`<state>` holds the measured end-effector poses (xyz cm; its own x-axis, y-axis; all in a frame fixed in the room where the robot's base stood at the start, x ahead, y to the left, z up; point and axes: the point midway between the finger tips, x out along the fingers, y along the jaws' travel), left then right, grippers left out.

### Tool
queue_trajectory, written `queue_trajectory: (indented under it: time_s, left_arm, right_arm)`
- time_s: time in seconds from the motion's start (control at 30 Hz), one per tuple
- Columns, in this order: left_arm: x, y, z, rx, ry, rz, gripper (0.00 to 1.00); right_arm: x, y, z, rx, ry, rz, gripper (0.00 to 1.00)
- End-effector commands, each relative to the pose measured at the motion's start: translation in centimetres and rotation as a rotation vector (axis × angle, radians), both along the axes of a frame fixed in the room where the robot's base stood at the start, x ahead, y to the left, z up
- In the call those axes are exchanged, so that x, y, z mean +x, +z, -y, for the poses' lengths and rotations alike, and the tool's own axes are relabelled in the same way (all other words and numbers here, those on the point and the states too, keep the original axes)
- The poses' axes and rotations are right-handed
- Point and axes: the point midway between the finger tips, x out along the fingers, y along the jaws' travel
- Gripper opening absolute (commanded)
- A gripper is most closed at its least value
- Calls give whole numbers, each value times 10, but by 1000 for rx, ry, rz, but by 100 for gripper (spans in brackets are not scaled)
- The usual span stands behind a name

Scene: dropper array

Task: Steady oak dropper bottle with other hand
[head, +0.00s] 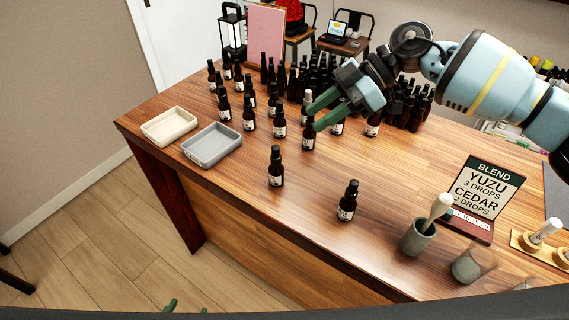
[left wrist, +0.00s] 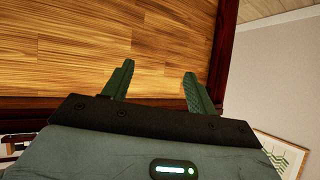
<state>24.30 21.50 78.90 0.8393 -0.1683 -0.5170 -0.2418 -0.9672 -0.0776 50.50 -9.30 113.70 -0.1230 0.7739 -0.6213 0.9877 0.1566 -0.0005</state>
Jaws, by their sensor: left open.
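Several dark dropper bottles with pale labels stand upright on the wooden table (head: 345,160); the labels are too small to tell which is oak. One bottle (head: 276,170) stands alone near the front, another (head: 347,203) to its right.
A cream tray (head: 169,137) and a grey tray (head: 192,157) lie at the left. A blend sign (head: 486,190), a grey mortar with pestle (head: 416,243) and a cup (head: 466,268) stand at the right. A pink board (head: 266,36) stands behind the bottles.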

Motion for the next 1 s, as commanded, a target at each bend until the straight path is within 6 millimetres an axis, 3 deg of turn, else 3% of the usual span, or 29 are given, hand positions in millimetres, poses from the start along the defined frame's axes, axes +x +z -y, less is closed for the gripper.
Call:
queue_trajectory:
  time_s: [0.2,0.3,0.77,1.0]
  left_arm:
    - [39,106,1,117,-117,330,58]
    - [60,143,12,253,-188,470,58]
    - [149,189,69,973,-433,716,58]
    - [191,222,103,1377,-538,826,58]
  right_arm:
    - [0,0,0,0,0,0,36]
    - [0,0,0,0,0,0,36]
    - [0,0,0,0,0,0,36]
    - [0,0,0,0,0,0,36]
